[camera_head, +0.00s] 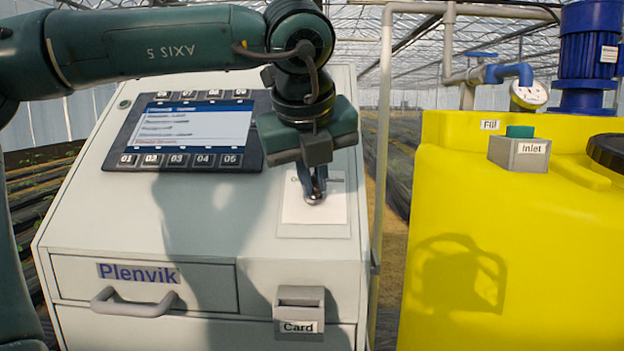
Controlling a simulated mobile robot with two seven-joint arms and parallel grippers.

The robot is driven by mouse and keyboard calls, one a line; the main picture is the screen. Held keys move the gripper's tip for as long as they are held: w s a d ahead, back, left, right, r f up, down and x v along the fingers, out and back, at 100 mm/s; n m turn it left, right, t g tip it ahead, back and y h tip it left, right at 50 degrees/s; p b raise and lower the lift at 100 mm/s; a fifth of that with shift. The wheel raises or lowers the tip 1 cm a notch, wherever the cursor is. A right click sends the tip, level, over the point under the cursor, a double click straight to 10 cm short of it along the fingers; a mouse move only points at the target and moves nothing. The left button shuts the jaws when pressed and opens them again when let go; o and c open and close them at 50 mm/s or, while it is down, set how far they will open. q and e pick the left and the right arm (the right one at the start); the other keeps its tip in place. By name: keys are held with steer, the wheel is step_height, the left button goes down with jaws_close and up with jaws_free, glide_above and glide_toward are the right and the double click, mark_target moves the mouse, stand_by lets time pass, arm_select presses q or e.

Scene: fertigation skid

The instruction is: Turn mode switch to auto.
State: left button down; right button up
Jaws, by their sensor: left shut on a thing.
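My left gripper (313,196) points down at the sloped face of the grey control cabinet (130,215). Its fingers are shut on the small mode switch (314,202), which sits on a white label plate (332,208) to the right of the screen. The fingers cover most of the switch, so I cannot tell which way it points. My right gripper is not in view.
A screen with numbered buttons (185,132) is left of the gripper. Below are a drawer handle (134,304) and a card holder (299,296).

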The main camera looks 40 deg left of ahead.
arm_select(q)
steer(key=m+y, duration=0.1)
steer(key=m, duration=0.5)
steer(key=shift+w+d+g, duration=0.1)
steer(key=shift+d+g, duration=0.05)
steer(key=shift+g, duration=0.25)
steer(key=m, duration=0.4)
steer(key=shift+f+y, duration=0.1)
steer(key=shift+y, duration=0.2)
steer(key=shift+d+m, duration=0.1)
steer(key=shift+m, duration=0.9)
steer(key=shift+y, duration=0.3)
steer(key=c, duration=1.5)
jaws_free()
steer(key=shift+c, duration=0.2)
